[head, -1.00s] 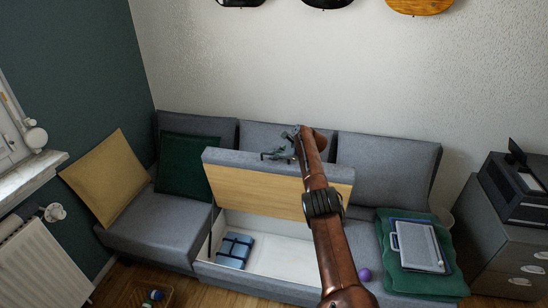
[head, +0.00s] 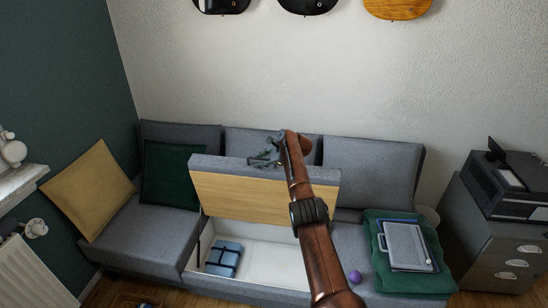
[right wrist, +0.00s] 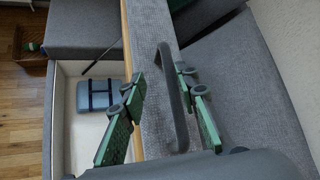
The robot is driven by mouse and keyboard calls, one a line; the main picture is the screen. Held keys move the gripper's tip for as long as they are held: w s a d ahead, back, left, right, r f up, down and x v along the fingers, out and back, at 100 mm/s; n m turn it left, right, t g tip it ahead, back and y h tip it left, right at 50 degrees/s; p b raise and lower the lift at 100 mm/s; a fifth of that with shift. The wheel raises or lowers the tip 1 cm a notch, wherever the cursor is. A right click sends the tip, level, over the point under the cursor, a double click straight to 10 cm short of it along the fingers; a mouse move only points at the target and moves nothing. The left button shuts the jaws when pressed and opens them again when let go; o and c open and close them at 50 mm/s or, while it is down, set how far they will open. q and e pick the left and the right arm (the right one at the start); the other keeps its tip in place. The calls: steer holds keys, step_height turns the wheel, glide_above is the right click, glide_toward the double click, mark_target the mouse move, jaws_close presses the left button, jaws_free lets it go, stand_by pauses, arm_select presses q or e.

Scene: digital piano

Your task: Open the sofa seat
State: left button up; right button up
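The grey sofa seat (head: 262,195) is tilted up in the head view, its pale wooden underside facing me. Its grey edge runs through the middle of the right wrist view (right wrist: 155,60), with a dark strap-like handle (right wrist: 172,95) on it. My right gripper (head: 266,159) is at the seat's raised edge. In the right wrist view its green fingers (right wrist: 161,76) are apart, one on each side of the handle, which lies closer to the right finger. My right arm hides part of the seat. My left gripper is in no view.
A white storage compartment (head: 265,263) under the seat holds a blue strapped bundle (head: 224,258). A green blanket with a grey case (head: 405,245) and a purple ball (head: 355,277) lie on the right seat. Cushions (head: 88,190) are at left; a drawer cabinet (head: 500,240) stands at right.

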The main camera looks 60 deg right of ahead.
steer(key=d+v, duration=0.1)
steer(key=v, duration=1)
steer(key=shift+s+a, duration=0.3)
steer(key=shift+a, duration=0.05)
